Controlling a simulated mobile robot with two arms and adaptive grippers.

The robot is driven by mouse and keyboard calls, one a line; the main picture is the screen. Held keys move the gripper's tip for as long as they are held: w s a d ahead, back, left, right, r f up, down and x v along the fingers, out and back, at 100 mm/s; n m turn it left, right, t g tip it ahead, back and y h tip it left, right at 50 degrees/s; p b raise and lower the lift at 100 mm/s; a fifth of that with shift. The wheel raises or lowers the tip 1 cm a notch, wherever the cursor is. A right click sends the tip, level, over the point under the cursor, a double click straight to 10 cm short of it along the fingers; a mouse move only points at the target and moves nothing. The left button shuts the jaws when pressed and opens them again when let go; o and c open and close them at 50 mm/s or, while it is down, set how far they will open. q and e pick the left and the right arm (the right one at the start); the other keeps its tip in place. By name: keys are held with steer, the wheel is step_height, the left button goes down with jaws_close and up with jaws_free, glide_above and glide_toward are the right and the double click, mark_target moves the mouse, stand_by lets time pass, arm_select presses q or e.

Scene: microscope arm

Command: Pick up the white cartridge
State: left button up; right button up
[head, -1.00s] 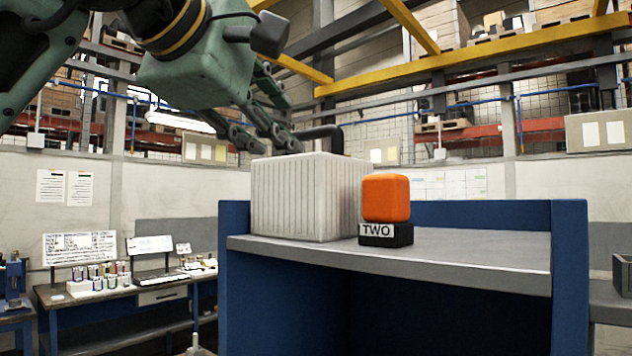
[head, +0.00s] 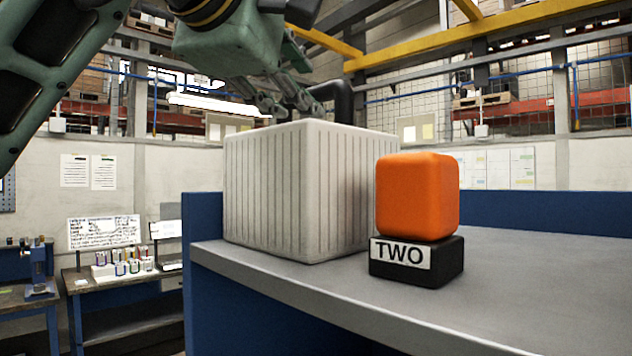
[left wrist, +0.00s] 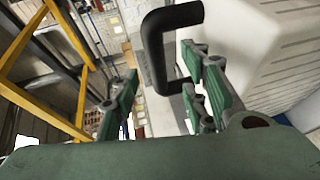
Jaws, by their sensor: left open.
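The white cartridge (head: 300,195) is a ribbed white box standing upright on the grey shelf top, with a black handle (head: 338,98) at its top. My left gripper (head: 291,103) is just above the box, close to the handle. In the left wrist view, the open left gripper (left wrist: 160,85) has its fingers spread, with the black handle (left wrist: 153,55) in the gap between them or just ahead. I cannot tell whether a finger touches it. The cartridge's side (left wrist: 260,50) fills the upper right there. My right gripper is not in view.
An orange rounded block (head: 417,195) sits on a black base (head: 417,263) labelled TWO, right of the cartridge. The blue-sided shelf top (head: 540,270) is free to the right. A workbench (head: 120,285) with small bottles stands at left behind.

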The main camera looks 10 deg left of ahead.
arm_select(q)
steer(key=shift+r+p, duration=0.25)
steer(key=shift+p, duration=0.05)
steer(key=p+x, duration=0.2)
steer(key=x, duration=0.3)
steer(key=shift+w+d+f, duration=0.15)
steer(key=shift+w+d, duration=0.05)
steer(key=shift+w, duration=0.1)
steer(key=shift+w+f, duration=0.15)
steer(key=shift+w, duration=0.05)
steer(key=shift+s, duration=0.35)
steer(key=shift+s+a+r, duration=0.1)
steer(key=shift+s+r, duration=0.1)
steer(key=shift+c, duration=1.6)
steer(key=shift+w+f, duration=0.1)
steer(key=shift+w, duration=0.1)
jaws_close()
